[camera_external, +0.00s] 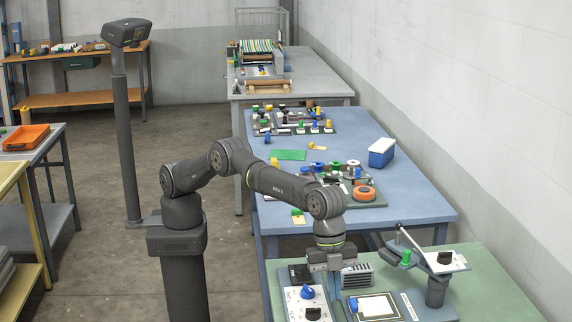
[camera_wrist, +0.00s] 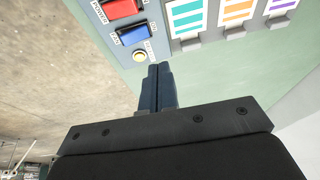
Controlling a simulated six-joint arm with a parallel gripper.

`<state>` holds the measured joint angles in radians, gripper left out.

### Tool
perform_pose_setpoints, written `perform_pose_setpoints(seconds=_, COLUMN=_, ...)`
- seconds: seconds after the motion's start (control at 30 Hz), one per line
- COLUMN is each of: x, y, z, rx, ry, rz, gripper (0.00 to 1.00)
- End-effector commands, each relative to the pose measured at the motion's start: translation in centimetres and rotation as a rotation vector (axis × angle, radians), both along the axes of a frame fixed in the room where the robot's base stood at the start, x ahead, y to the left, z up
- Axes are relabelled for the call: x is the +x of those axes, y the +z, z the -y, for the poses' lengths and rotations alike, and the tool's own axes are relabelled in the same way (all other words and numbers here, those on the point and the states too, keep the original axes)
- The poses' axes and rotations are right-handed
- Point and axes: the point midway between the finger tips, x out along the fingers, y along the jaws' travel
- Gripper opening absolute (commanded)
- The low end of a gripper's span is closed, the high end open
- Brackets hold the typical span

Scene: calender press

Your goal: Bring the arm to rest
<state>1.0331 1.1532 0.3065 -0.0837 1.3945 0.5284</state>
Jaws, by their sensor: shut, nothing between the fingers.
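My gripper (camera_external: 334,284) hangs pointing down over the near green table (camera_external: 484,285), in front of my arm. In the wrist view its two dark fingers (camera_wrist: 157,70) are pressed together with nothing between them. Their tips appear near a grey panel with a red rocker switch (camera_wrist: 121,9), a blue rocker switch (camera_wrist: 133,33) and a pale yellow round button (camera_wrist: 139,56). I cannot tell how far the tips are above the table or whether they touch anything.
Near my gripper are a panel with a blue knob (camera_external: 307,292), a framed white plate (camera_external: 376,306) and a tilted white plate on a post (camera_external: 438,262). The blue table (camera_external: 420,201) behind holds rollers and a blue-white box (camera_external: 382,152). Open floor lies left.

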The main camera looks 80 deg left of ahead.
Motion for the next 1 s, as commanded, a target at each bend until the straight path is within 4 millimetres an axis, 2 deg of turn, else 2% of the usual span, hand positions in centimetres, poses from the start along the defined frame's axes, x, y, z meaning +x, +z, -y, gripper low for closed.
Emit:
perform_pose_setpoints(seconds=0.33, x=-2.4, y=-6.5, z=2.0, rx=0.003, ry=-0.002, rz=-0.001, gripper=0.0)
perform_pose_setpoints(seconds=0.4, x=-3.5, y=-5.9, z=2.1, rx=-0.002, ry=-0.003, rz=0.001, gripper=0.0)
perform_pose_setpoints(seconds=0.5, x=-3.2, y=-3.8, z=1.4, rx=-0.003, ry=0.0, rz=0.002, gripper=0.0)
perform_pose_setpoints(seconds=0.7, x=-3.5, y=-1.3, z=0.7, rx=-0.001, ry=-0.001, rz=0.001, gripper=0.0)
perform_pose_setpoints(seconds=1.0, x=-3.6, y=-0.1, z=0.3, rx=0.0, ry=-0.001, rz=0.0, gripper=0.0)
